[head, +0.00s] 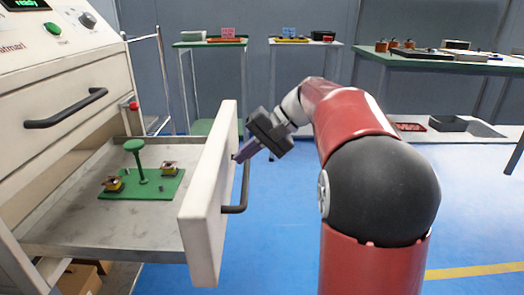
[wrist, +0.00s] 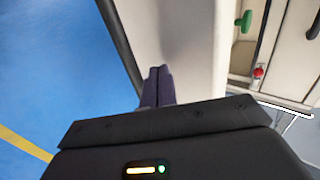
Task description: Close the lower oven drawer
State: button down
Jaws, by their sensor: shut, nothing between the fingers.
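The lower oven drawer (head: 206,215) is pulled well out from the cream oven on the left of the head view. Its tray holds a green plate (head: 150,187) with a green knobbed post and small coil-like parts. A dark bar handle (head: 240,190) runs along the outer face of the drawer front. My gripper (head: 240,156) is shut and empty, its fingertips close to the outer face of the front, near the handle's far end. In the wrist view the shut fingers (wrist: 158,85) point at the cream drawer front (wrist: 175,50), beside the dark handle (wrist: 120,40). Contact cannot be told.
The upper drawer (head: 65,100) with its own dark handle is shut. A red knob (head: 133,106) sits on the oven's side edge. Green-topped tables (head: 430,62) with trays stand at the back. The blue floor (head: 275,240) right of the drawer is clear.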

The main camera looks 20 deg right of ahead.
jog(key=shift+w+a, duration=0.15)
jog(key=shift+a, duration=0.3)
jog(key=shift+a, duration=0.1)
